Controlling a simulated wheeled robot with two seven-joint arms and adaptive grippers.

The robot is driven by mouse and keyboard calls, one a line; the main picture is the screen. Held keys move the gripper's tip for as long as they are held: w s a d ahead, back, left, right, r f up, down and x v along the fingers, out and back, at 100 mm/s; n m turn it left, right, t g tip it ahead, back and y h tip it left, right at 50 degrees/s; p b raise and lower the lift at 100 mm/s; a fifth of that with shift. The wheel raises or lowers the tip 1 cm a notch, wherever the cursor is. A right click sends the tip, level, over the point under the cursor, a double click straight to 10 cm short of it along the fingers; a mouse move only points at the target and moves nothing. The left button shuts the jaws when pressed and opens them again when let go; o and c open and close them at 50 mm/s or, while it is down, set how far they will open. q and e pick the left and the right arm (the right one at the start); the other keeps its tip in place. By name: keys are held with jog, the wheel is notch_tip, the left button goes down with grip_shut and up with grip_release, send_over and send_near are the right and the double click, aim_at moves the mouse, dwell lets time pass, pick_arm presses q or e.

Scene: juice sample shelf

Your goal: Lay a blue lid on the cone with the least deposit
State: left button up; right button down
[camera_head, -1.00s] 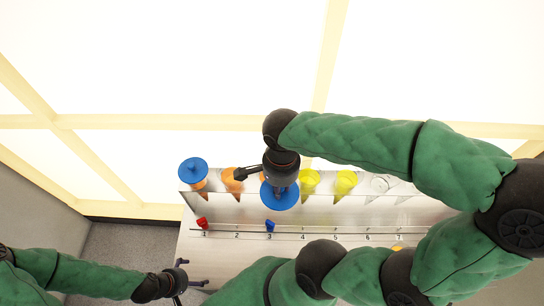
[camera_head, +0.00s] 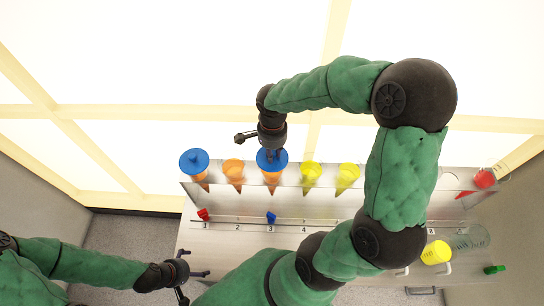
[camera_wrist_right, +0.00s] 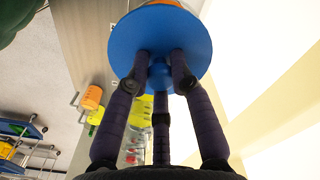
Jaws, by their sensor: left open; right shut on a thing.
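My right gripper (camera_head: 271,150) is shut on the knob of a blue lid (camera_head: 268,163). It holds this lid at the mouth of the orange cone (camera_head: 271,184) above number 3. In the right wrist view, the fingers (camera_wrist_right: 160,62) grip the knob of the lid (camera_wrist_right: 187,35). I cannot tell whether the lid touches the cone's rim. Another blue lid (camera_head: 194,160) lies on the cone (camera_head: 201,182) at number 1. The cone (camera_head: 233,169) at number 2 is orange and uncovered. Yellow cones (camera_head: 310,174) (camera_head: 346,177) stand further right. Deposits are not clear. My left gripper (camera_head: 197,286) is open and empty at the lower left.
The metal rack (camera_head: 290,205) carries a red clip (camera_head: 203,215) at 1 and a blue clip (camera_head: 270,217) at 3. My right arm hides part of the rack's right side. A red-filled vessel (camera_head: 484,178), a yellow vessel (camera_head: 437,252) and a green object (camera_head: 494,269) are at right.

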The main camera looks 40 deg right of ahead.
jog(key=shift+w+d+f, duration=0.1)
jog(key=shift+w+f, duration=0.05)
jog(key=shift+f, duration=0.35)
jog(key=shift+w+f, duration=0.1)
jog(key=shift+f, duration=1.25)
jog(key=shift+f+b, duration=0.15)
jog(key=shift+b, duration=0.15)
jog(key=c, duration=1.1)
grip_release()
